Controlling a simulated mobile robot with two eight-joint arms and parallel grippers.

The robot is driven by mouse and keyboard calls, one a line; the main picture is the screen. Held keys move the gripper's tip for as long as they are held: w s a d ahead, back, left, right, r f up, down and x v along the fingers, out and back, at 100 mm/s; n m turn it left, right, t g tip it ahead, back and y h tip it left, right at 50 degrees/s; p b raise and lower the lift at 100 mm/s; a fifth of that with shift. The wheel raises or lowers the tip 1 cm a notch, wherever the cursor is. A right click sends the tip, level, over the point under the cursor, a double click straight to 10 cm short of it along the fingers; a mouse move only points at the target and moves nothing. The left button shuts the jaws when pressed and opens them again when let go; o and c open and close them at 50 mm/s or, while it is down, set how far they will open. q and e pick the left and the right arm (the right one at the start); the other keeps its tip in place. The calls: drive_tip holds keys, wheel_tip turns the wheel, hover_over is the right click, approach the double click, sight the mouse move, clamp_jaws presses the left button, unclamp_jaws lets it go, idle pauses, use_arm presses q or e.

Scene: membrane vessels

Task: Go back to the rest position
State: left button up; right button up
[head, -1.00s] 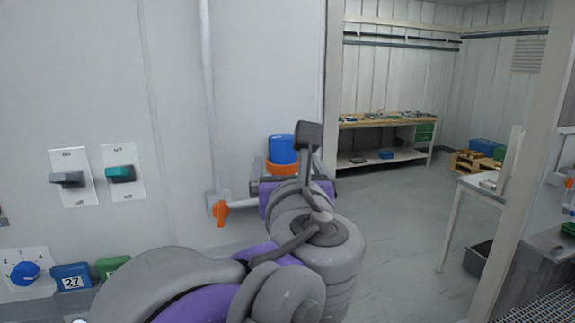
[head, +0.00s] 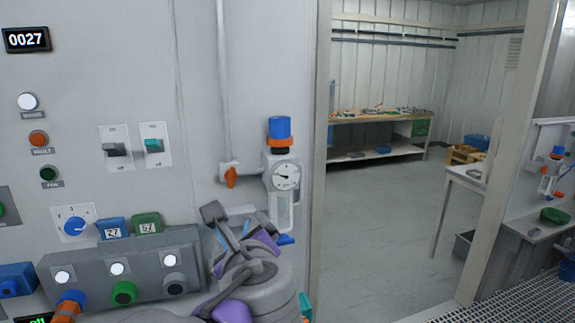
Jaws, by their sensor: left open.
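My left gripper (head: 246,238) shows at lower middle, below and left of the blue-capped regulator, partly hidden by its own grey and purple arm. It is open, and I see nothing held in it. The regulator has a blue knob (head: 279,128) on an orange collar, a round white gauge (head: 286,176) and a clear bowl (head: 281,211) below. The gripper is apart from the blue knob; whether it touches the lower bowl I cannot tell. My right gripper is not in view.
Open floor (head: 375,220) lies beyond the doorway at right, toward a workbench (head: 380,116).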

use_arm(q)
drive_tip(key=s+a+f+n+g, duration=0.2)
drive_tip(key=a+f+n+g, duration=0.15)
drive_tip(key=f+n, duration=0.4)
drive_tip(key=s+a+f+n+g, duration=0.25)
drive_tip(key=a+f+n, duration=0.2)
drive_tip(key=f, duration=0.55)
drive_tip(key=s+a+f+n+g+h, duration=0.1)
drive_tip(key=s+f+n+h, duration=0.1)
drive_tip(key=s+f+n, duration=0.4)
drive_tip(key=s+f+n+g+h, duration=0.1)
drive_tip(key=s+f+n, duration=0.6)
drive_tip(key=f, duration=0.8)
drive_tip(key=shift+a+n+g+h, duration=0.35)
drive_tip(key=shift+n+h, duration=0.15)
drive_tip(key=shift+n, duration=0.3)
